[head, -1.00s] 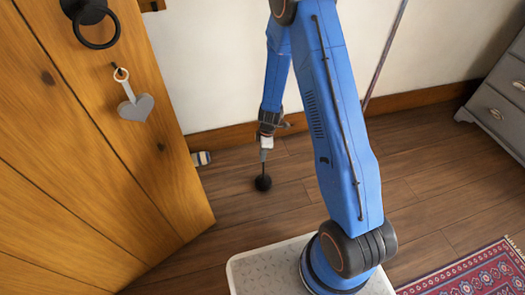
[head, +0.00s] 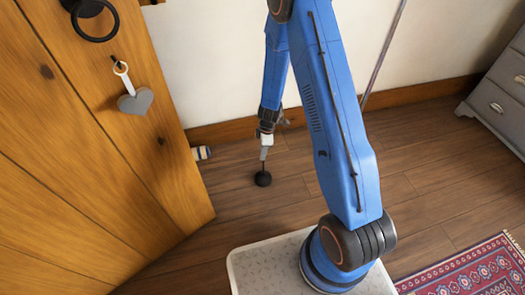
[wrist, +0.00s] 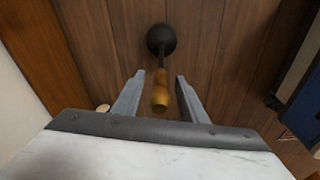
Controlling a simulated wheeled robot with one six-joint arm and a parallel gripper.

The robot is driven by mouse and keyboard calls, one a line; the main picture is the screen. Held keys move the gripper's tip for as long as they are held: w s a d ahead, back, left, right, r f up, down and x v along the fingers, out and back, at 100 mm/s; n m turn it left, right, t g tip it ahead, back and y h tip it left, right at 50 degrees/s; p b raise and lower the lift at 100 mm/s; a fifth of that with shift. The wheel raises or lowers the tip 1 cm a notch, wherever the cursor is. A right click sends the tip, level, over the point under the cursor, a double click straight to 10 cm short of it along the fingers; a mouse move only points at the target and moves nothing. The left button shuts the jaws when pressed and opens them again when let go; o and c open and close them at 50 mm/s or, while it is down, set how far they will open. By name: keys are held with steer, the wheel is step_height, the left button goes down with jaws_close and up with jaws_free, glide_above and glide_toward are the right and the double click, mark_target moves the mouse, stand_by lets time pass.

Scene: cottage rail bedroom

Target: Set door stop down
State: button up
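The door stop has a round black base, a thin dark stem and a wooden handle. In the head view its base (head: 263,178) is at floor level beyond the door's free edge, with the stem upright above it. In the wrist view the handle (wrist: 160,92) stands between the fingers of my gripper (wrist: 158,92), with a gap on both sides, and the base (wrist: 161,39) lies beyond it over the floorboards. My gripper (head: 265,152) is open, pointing down, around the handle.
A wooden door (head: 95,150) with a hanging grey heart (head: 134,103) fills the left. A small striped roll (head: 202,153) shows behind its edge. A white wall with a wooden skirting (head: 225,130) is behind. A grey chest of drawers (head: 497,100) and red rug (head: 470,270) are right.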

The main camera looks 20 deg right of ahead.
steer(key=r, duration=0.4)
steer(key=d+r, duration=0.1)
steer(key=r, duration=0.7)
steer(key=shift+s+d+r, duration=0.15)
steer(key=shift+d+r, duration=0.1)
steer(key=shift+r, duration=0.15)
steer(key=s+d+r+m+t, duration=0.1)
steer(key=s+r+m, duration=0.4)
steer(key=r, duration=0.7)
steer(key=s+d+r+m+t, duration=0.1)
steer(key=s+r+m, duration=0.1)
steer(key=s+r, duration=0.8)
steer(key=s+d+r+m+t+h, duration=0.1)
steer(key=s+d+r+m, duration=0.3)
steer(key=s+r+m, duration=0.4)
steer(key=s+r+t, duration=0.1)
steer(key=s+r, duration=0.5)
steer(key=s, duration=0.4)
steer(key=shift+m+t, duration=0.3)
steer(key=shift+m, duration=0.1)
